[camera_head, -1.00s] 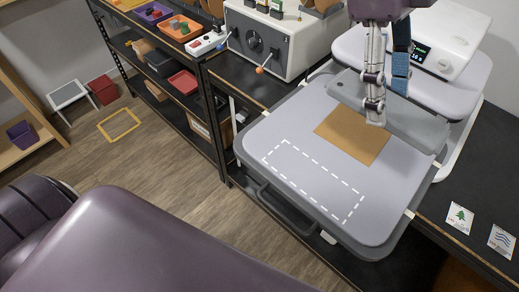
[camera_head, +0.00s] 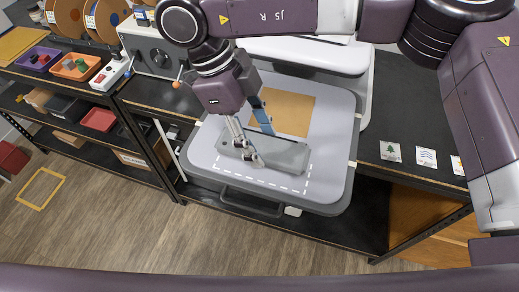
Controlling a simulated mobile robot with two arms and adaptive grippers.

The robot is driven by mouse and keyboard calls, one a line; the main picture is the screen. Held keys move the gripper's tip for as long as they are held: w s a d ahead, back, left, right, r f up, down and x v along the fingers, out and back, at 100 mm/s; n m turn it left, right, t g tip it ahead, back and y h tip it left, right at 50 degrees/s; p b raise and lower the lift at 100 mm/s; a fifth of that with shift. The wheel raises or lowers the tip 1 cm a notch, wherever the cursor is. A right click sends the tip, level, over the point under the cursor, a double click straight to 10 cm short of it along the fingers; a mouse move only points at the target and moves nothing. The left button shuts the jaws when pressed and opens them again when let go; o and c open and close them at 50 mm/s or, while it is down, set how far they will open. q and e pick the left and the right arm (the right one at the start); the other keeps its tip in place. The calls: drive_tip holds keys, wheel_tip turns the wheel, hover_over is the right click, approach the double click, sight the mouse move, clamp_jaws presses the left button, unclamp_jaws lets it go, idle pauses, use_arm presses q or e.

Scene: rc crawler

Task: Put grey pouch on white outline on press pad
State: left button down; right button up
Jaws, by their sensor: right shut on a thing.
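The grey pouch (camera_head: 285,154) is a flat grey slab over the front part of the press pad (camera_head: 335,140). My right gripper (camera_head: 250,158) is shut on its left part. The white dashed outline (camera_head: 270,184) shows along the pad's front edge and at the right. The pouch covers the rest of it. The pouch sits toward the rear of the outline, and I cannot tell whether it touches the pad. A brown square sheet (camera_head: 291,112) lies behind it on the pad. My left gripper does not show.
A grey-white control box (camera_head: 150,55) stands left of the pad. Orange (camera_head: 76,67) and purple (camera_head: 38,59) trays stand further left. Small picture cards (camera_head: 390,151) lie on the black bench at the right. A white press part (camera_head: 310,55) stands behind the pad.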

drive_tip(key=shift+f, duration=0.75)
wheel_tip(320, 180, down, 4)
drive_tip(key=shift+r+p, duration=0.1)
drive_tip(key=shift+p, duration=0.75)
drive_tip(key=shift+f, duration=0.25)
drive_tip(key=shift+f+b, duration=0.2)
drive_tip(key=shift+b, duration=0.2)
drive_tip(key=o, duration=1.1)
drive_tip(key=shift+r, duration=0.1)
drive_tip(key=shift+o, duration=0.2)
